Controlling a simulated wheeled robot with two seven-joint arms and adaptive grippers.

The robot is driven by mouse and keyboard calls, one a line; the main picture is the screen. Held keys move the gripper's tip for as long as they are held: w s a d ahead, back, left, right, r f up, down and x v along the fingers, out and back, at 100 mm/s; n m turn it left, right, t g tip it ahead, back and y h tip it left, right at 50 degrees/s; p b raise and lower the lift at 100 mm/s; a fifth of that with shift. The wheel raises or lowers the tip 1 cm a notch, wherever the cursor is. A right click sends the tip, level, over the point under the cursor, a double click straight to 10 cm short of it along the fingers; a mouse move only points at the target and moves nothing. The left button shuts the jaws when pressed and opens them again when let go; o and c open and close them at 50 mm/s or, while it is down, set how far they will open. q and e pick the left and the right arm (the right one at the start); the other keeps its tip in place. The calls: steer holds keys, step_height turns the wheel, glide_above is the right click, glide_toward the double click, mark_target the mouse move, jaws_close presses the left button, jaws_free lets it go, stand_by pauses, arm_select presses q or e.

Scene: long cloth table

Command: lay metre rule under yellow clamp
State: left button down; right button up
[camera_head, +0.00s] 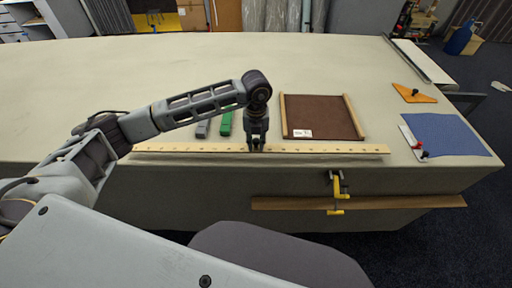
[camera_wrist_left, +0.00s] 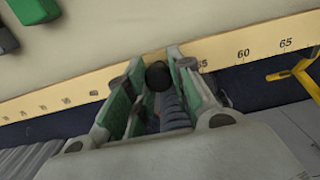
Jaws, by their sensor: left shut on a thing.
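The metre rule (camera_head: 320,149), long and pale with dark marks, lies lengthwise along the near edge of the table in the head view. My left gripper (camera_head: 257,148) comes down on it from above, near its middle, and is shut on it. In the left wrist view the rule (camera_wrist_left: 255,53) slants across behind the fingers (camera_wrist_left: 152,95), with numbers such as 60 and 65 to their right. The yellow clamp (camera_head: 337,188) is at the table's front side, below and right of my gripper. It shows partly at the right in the wrist view (camera_wrist_left: 300,75). My right gripper is not in view.
A brown wooden strip (camera_head: 400,202) runs along the front of the table (camera_head: 190,75) at the clamp. Behind the rule are a green block (camera_head: 225,124), a grey block (camera_head: 203,129) and a brown framed board (camera_head: 320,115). A blue mat (camera_head: 455,135) lies at right.

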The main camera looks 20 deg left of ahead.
mark_target(256, 145)
arm_select(q)
steer(key=shift+f, duration=0.1)
steer(key=shift+f+p, duration=0.3)
steer(key=shift+f, duration=1.55)
steer(key=shift+f, duration=0.15)
steer(key=c, duration=1.2)
jaws_free()
steer(key=shift+c, duration=0.2)
